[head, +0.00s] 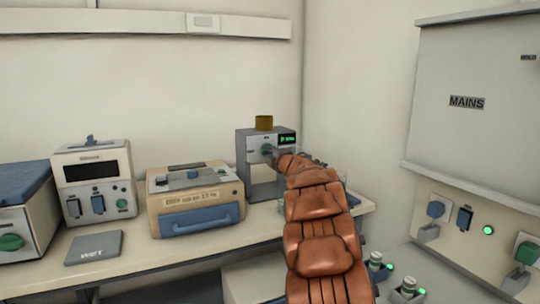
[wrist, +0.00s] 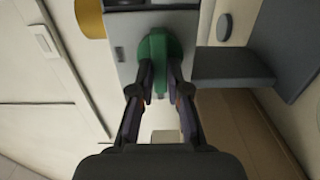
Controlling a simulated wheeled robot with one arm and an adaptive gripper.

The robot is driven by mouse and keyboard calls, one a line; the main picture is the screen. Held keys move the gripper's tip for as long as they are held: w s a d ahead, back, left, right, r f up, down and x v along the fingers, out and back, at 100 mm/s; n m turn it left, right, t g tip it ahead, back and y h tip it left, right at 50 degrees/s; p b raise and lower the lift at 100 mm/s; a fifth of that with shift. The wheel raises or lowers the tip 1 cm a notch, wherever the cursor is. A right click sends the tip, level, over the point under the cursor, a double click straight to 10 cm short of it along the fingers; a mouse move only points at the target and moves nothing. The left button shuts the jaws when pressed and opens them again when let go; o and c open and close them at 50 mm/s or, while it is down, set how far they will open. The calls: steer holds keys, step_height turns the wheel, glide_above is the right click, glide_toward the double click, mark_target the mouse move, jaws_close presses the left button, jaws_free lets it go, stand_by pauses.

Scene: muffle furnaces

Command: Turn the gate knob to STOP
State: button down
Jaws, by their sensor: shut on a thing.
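A grey gate-shaped unit (head: 246,147) stands at the right end of the bench, with a small green display on its front. Its green round knob with a raised bar (head: 267,149) is on the front panel, taken as the gate knob. It also shows large in the wrist view (wrist: 159,50). My gripper (wrist: 161,84) has a finger on each side of the knob's bar and is shut on it. In the head view my copper-coloured arm hides part of the unit, and the gripper is small there. The STOP marking cannot be read.
A brass cup (head: 264,123) sits on top of the unit. A tan case (head: 195,200), a white meter (head: 95,180) and a grey WET plate (head: 94,248) are to the left on the bench. A MAINS cabinet (head: 470,140) and switch panel (head: 462,245) are at the right.

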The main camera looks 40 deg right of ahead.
steer(key=c, duration=1.1)
jaws_free()
steer(key=shift+c, duration=0.2)
steer(key=shift+s, duration=0.1)
steer(key=v, duration=1.1)
steer(key=shift+s, duration=0.35)
steer(key=shift+a, duration=0.15)
